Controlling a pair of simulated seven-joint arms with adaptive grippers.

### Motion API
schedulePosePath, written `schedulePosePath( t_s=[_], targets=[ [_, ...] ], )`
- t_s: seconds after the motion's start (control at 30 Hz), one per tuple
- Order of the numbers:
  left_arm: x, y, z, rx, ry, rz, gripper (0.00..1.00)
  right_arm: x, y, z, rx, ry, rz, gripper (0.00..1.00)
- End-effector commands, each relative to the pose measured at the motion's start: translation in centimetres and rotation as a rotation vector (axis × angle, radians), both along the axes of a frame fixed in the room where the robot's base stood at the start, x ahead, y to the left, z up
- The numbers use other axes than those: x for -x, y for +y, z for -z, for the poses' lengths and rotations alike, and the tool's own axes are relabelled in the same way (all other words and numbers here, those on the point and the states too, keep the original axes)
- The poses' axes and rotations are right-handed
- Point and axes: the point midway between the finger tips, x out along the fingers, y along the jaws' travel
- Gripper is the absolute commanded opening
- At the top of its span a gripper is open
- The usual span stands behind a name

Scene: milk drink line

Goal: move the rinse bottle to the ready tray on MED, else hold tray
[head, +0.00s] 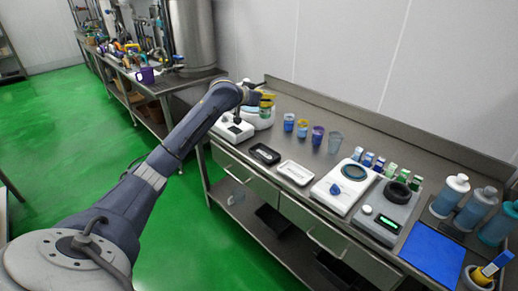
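Three capped bottles stand at the right end of the steel bench: one pale (450,195), one grey-blue (475,209) and one teal (498,223). I cannot tell which is the rinse bottle. A small black tray (264,153) and a small white tray (296,173) lie near the bench's front edge; their labels are too small to read. My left gripper (262,100) is at the far left of the bench, above a white rounded device and far from the bottles. Yellow shows at its tips, but its fingers are too small to judge.
Several coloured cups (303,128) and small bottles stand behind. A blue mat (433,254) lies at front right.

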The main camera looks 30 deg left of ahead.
Motion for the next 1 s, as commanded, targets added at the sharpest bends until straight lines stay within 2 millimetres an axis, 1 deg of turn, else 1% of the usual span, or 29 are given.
schedulePosePath(
  t_s=[0.03, 0.1, 0.4, 0.5, 0.6, 0.7, 0.8, 1.0],
  targets=[
    [0.0, 0.0, 1.0, 0.001, 0.003, -0.003, 0.0, 0.2, 0.0, 0.0, 0.0, 0.002, 0.0, 0.71],
    [0.1, 0.0, 2.5, 0.003, 0.003, -0.003, 0.0, 0.3, 0.0, 0.0, 0.0, 0.004, 0.0, 0.71],
    [0.1, 0.0, 9.2, 0.004, 0.003, -0.004, 0.0, 0.2, 0.0, 0.0, 0.0, 0.003, -0.001, 0.71],
    [0.1, 0.0, 11.2, 0.002, 0.002, -0.003, 0.0, 0.2, 0.0, 0.0, 0.0, 0.003, -0.001, 0.71],
    [0.0, 0.0, 12.7, 0.002, 0.002, -0.003, 0.0, 0.1, 0.0, 0.0, 0.001, 0.002, -0.001, 0.71],
    [0.0, 0.0, 13.8, 0.002, 0.001, -0.004, 0.0, 0.0, 0.0, 0.0, 0.0, 0.001, -0.001, 0.71],
    [0.0, 0.0, 14.4, 0.001, -0.001, -0.003, 0.0, 0.0, 0.0, 0.0, 0.0, 0.001, -0.001, 0.71],
    [0.0, 0.0, 15.0, 0.001, 0.0, -0.003, 0.0, 0.0, 0.0, 0.0, 0.0, 0.0, -0.001, 0.71]
  ],
)
